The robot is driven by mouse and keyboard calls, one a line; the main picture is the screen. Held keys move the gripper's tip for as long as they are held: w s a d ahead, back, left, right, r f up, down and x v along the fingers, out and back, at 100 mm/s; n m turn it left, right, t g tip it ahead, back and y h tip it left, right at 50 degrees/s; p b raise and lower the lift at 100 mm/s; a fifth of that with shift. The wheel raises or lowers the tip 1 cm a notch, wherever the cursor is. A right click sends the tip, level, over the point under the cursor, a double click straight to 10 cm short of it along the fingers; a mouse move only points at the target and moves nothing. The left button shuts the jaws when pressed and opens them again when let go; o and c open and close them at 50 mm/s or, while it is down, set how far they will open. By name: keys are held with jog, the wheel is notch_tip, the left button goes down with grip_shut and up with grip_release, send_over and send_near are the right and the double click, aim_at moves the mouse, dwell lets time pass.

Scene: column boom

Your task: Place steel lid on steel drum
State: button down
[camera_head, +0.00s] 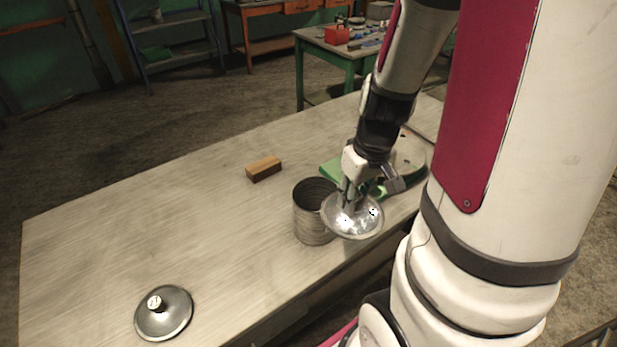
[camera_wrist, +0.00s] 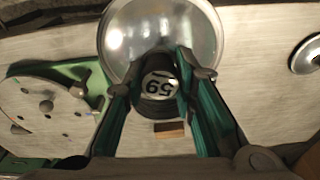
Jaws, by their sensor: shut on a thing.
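A shiny steel lid (camera_head: 358,222) hangs in my gripper (camera_head: 351,196), tilted in the head view, its knob between the fingers. In the wrist view the lid (camera_wrist: 140,25) fills the top middle, and the fingers of my gripper (camera_wrist: 160,80) close on a dark knob with a pale label marked 59. An open steel drum (camera_head: 308,222) stands upright on the bench, just left of the lid, which overlaps its right side in the head view. I cannot tell whether they touch.
A second lid (camera_head: 172,322) with a pale-topped knob lies at the bench's front left. A wooden block (camera_head: 264,169) lies behind the drum. A green fixture with a round, holed plate (camera_wrist: 45,115) stands right of the drum. The bench (camera_head: 130,240) is clear at left.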

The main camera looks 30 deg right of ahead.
jog(key=shift+w+f+b, duration=0.2)
jog(key=shift+w+b, duration=0.4)
jog(key=shift+b, duration=0.65)
jog(key=shift+d+f+b, duration=0.1)
jog(key=shift+f+b, duration=0.05)
jog(key=shift+b, duration=0.85)
jog(key=w+f, duration=0.2)
jog(key=w, duration=0.4)
jog(key=w+f, duration=0.2)
jog(key=w, duration=0.4)
jog(key=shift+w+d+f+p, duration=0.15)
jog(key=shift+w+f+p, duration=0.15)
jog(key=shift+w+p, duration=0.15)
jog(key=shift+f, duration=0.1)
jog(key=shift+f, duration=0.35)
jog(key=c, duration=1.4)
grip_release()
jog(key=shift+o, duration=0.4)
